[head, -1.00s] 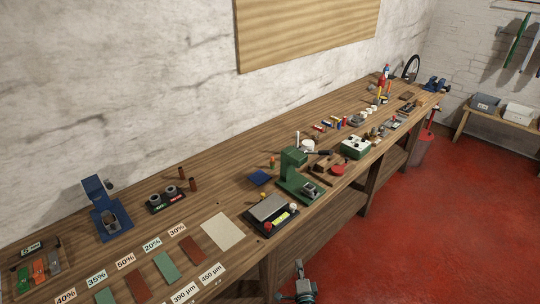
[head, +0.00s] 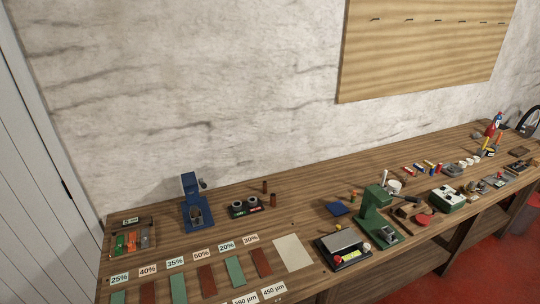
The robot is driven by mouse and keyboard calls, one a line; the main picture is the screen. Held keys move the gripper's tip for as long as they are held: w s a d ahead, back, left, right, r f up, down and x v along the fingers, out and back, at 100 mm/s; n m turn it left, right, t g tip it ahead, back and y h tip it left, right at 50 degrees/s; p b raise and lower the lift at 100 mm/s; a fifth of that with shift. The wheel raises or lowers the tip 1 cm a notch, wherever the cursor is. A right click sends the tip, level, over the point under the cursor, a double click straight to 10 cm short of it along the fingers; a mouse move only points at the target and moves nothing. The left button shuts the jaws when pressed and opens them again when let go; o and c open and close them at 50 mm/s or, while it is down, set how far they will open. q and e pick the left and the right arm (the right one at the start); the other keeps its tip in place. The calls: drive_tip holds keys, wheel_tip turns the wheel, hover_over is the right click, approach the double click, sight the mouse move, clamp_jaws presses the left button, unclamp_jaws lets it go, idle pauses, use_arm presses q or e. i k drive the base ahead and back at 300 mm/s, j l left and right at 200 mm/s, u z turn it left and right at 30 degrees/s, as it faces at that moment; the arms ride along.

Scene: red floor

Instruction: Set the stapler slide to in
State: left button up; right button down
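I cannot tell for sure which thing is the stapler. A blue upright device (head: 192,205) with a grey part at its foot stands at the back left of the bench. A green upright device (head: 373,217) with a lever and a grey part at its foot stands right of the middle. The state of any slide is too small to tell. Neither of my grippers shows in the head view.
The long wooden bench (head: 305,217) runs along the wall. Coloured strips with labels lie at its front left, beside a pale sheet (head: 292,253). A black tray (head: 342,249), a green-white box (head: 447,198) and small parts stand further right. A pale door (head: 45,190) is at left.

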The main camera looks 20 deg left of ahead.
sight(197, 221)
drive_tip(key=u, duration=1.2)
